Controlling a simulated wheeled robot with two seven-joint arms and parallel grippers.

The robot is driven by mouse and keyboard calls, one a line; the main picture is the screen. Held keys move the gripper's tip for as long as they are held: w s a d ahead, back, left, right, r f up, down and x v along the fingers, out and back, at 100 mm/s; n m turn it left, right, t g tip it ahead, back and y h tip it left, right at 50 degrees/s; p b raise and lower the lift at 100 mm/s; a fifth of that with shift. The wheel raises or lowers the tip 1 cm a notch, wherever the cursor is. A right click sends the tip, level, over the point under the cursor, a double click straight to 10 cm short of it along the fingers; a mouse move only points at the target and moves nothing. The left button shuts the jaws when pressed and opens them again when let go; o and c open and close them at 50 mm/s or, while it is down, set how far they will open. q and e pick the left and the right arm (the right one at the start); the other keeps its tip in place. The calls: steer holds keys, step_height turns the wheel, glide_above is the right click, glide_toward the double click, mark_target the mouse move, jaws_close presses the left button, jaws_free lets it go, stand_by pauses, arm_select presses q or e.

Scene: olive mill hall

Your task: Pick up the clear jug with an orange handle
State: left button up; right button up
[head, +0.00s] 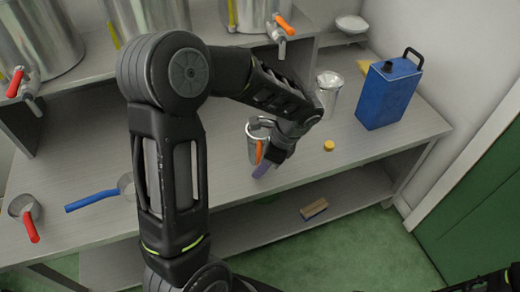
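A small clear or greyish jug (253,146) with an orange handle (259,153) stands on the grey bench in the middle of the head view. My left gripper (273,158) is low over the bench, just right of this jug and very close to it. Whether the fingers touch the jug or its handle cannot be told. The wrist hides part of the jug's right side, and the finger gap does not show clearly. A pale purple piece (262,169) shows below the gripper; what it is cannot be told.
A red-handled jug (22,206) and a blue-handled one (126,186) stand left. A clear jar (328,94), a blue can (388,95) and a yellow cap (328,146) are right. Steel tanks (35,45) with taps stand behind. A brush (314,209) lies on the lower shelf.

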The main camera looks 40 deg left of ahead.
arm_select(q)
steer(key=shift+c, duration=0.4)
jaws_close()
